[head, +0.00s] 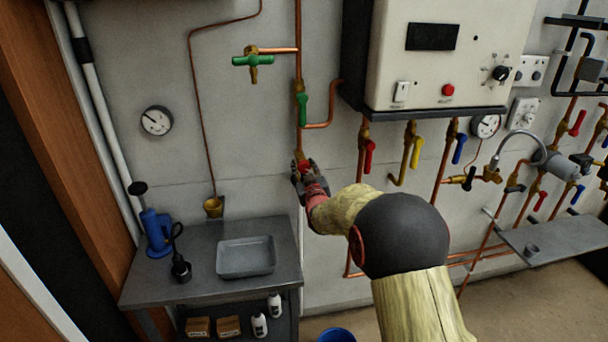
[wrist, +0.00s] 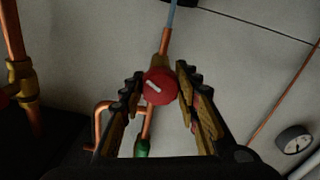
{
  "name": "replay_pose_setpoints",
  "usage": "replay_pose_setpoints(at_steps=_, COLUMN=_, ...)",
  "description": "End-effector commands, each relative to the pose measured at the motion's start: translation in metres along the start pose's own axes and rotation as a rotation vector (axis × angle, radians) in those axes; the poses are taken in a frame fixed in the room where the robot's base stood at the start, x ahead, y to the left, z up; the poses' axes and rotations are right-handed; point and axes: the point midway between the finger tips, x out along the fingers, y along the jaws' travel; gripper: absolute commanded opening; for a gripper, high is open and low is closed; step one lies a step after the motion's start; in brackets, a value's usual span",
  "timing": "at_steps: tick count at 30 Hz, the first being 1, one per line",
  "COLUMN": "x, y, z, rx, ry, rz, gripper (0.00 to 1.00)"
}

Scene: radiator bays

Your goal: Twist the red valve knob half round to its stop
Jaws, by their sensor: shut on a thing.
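The red valve knob (wrist: 160,87) is round with a white pointer line, slanted from upper left to lower right in the wrist view. It sits on a brass fitting (wrist: 164,42) of a copper pipe. My gripper (wrist: 158,76) has one finger on each side of the knob and is shut on it. In the head view my gripper (head: 304,172) is at the wall pipe, below the green lever valve (head: 302,110). There the gripper and arm hide most of the knob.
A boiler box (head: 440,55) hangs to the right, with red, yellow and blue lever valves under it. A grey bench (head: 200,286) with a tray (head: 246,257) and blue pump (head: 157,231) stands lower left. A gauge (head: 156,121) is on the wall.

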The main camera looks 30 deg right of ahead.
Motion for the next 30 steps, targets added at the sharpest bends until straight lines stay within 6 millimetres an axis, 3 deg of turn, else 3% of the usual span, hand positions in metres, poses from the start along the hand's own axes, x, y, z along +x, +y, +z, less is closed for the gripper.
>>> replay_pose_setpoints(at_steps=30, x=-0.0001, y=-0.0007, z=0.0015, rx=0.902, ry=-0.002, rz=-0.001, gripper=0.06)
